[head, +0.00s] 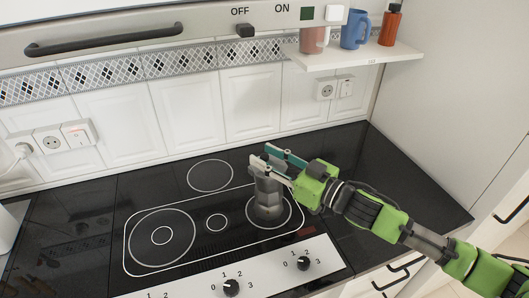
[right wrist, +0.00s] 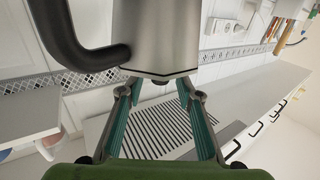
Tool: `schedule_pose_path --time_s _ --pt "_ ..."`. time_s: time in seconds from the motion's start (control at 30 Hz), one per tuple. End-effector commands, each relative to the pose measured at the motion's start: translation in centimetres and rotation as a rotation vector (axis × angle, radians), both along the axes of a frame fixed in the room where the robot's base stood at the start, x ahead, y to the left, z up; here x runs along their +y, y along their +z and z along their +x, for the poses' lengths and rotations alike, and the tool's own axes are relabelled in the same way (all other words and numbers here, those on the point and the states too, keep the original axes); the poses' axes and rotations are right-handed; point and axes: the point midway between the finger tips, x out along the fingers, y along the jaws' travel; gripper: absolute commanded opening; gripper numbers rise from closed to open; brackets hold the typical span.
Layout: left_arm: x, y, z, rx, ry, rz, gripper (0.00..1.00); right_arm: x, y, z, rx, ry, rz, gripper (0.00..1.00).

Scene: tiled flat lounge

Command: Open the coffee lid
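The coffee maker, a grey metal moka pot (head: 268,205), stands upright on the right front ring of the black hob. My right gripper (head: 272,158) reaches in from the right at the height of the pot's top, its two fingers spread. In the right wrist view the pot (right wrist: 160,35) looms large beyond the fingers, with its black handle (right wrist: 85,55) at the left. Whether a fingertip touches the pot I cannot tell. My left gripper is out of view.
The hob (head: 216,250) has empty rings left and behind, with knobs (head: 303,264) along its front. A shelf (head: 355,55) with a blue mug (head: 355,30) and a red bottle (head: 391,25) hangs at the back right. The dark counter right of the hob is clear.

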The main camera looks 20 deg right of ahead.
Motion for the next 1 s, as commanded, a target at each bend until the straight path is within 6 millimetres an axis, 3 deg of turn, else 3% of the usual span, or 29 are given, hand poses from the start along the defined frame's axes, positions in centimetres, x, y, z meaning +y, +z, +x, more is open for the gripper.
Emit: schedule_pose_path --time_s 0.43,0.47,0.57,0.6,0.83,1.0 --pt "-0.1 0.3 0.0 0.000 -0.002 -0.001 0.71 0.6 0.0 0.8 0.000 0.001 -0.001 0.33" --pt "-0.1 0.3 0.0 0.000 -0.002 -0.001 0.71 0.6 0.0 0.8 0.000 0.001 -0.001 0.30" --pt "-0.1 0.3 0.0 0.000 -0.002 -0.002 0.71 0.6 0.0 0.8 0.000 0.001 -0.001 0.04" --pt "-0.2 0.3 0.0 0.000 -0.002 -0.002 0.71 0.6 0.0 0.8 0.000 0.001 -0.001 0.00" --pt "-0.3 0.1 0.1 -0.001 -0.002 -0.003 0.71 0.4 -0.1 0.8 -0.001 0.000 0.003 0.00" --pt "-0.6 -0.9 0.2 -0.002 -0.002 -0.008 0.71 -0.9 -0.2 0.8 -0.013 -0.002 0.037 0.00"
